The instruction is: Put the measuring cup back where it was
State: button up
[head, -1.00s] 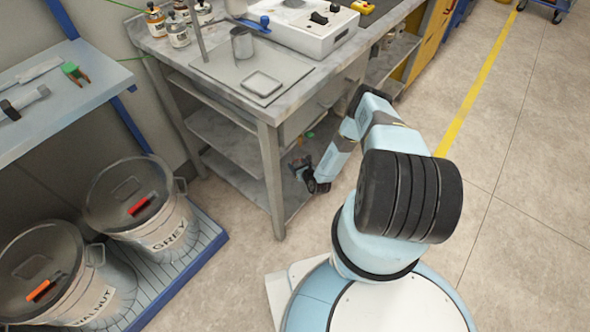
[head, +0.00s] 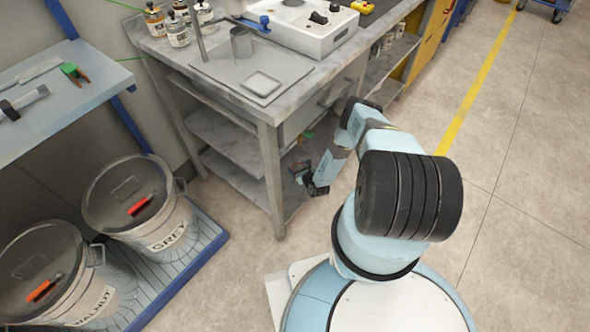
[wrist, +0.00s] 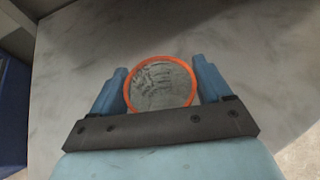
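A round, orange-rimmed vessel (wrist: 160,62), which I take for the measuring cup, shows from above in the wrist view; its inside looks grey and streaked. My gripper (wrist: 160,75) has one blue finger on each side of it, and both appear to touch its rim. A grey marbled surface lies beneath; I cannot tell whether the cup rests on it. In the head view my gripper (head: 303,173) is low beside the bench's lower shelf, and the cup cannot be made out there.
Lidded buckets (head: 140,195) stand at left.

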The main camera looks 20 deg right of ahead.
jog(key=shift+o, duration=1)
jog(key=shift+r, duration=0.1)
jog(key=v, duration=1.2)
dwell(0.5)
